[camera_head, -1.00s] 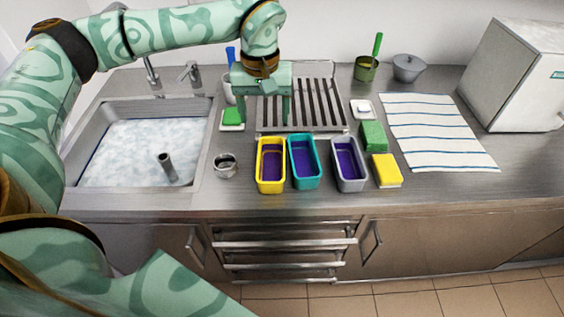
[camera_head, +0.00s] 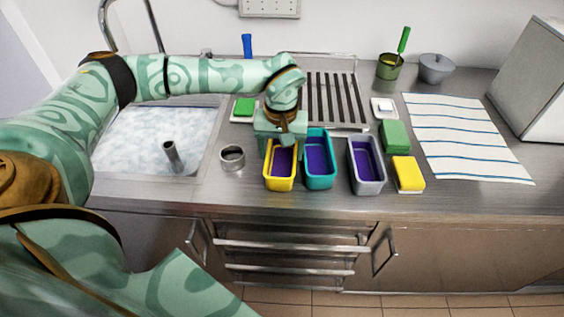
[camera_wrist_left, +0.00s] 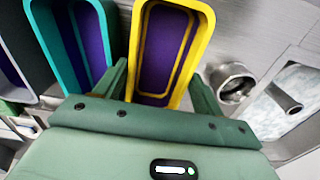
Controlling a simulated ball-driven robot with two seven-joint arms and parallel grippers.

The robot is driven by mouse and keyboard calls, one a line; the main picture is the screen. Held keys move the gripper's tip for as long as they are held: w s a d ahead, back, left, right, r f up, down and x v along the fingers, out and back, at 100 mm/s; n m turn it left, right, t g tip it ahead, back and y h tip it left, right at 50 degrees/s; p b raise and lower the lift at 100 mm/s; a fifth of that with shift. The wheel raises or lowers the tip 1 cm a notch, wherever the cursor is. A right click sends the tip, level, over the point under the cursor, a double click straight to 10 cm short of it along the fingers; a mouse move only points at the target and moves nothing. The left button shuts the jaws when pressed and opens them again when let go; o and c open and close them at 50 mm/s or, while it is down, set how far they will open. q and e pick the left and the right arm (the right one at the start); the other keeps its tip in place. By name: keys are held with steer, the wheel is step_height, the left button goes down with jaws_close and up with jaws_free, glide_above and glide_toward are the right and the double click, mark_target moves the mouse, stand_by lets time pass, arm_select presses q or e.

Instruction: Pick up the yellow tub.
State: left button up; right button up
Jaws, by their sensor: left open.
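The yellow tub (camera_head: 280,166) stands upright on the steel counter, with a purple inside. It is just left of the teal tub (camera_head: 319,164). My left gripper (camera_head: 281,142) is over its back end and hides that part of it. In the left wrist view the yellow tub (camera_wrist_left: 198,50) shows between the two fingers of my left gripper (camera_wrist_left: 158,85), which are spread apart with one on each side. I cannot tell whether the fingers touch the tub. The left finger is close to the teal tub (camera_wrist_left: 107,40). My right gripper is not in view.
A grey tub (camera_head: 367,165), a yellow sponge (camera_head: 408,174) and a green sponge (camera_head: 394,136) stand to the right. A metal ring-like cup (camera_head: 232,157) is left of the yellow tub, beside the foamy sink (camera_head: 128,150). A striped cloth (camera_head: 465,140) lies far right.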

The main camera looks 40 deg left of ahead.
mark_target(282, 167)
arm_select(q)
steer(key=f, duration=0.3)
steer(key=shift+s+f+b, duration=0.3)
steer(key=shift+f+b, duration=0.05)
steer(key=shift+f, duration=0.05)
steer(key=shift+w+f, duration=0.1)
steer(key=shift+w, duration=0.25)
steer(key=c, duration=0.6)
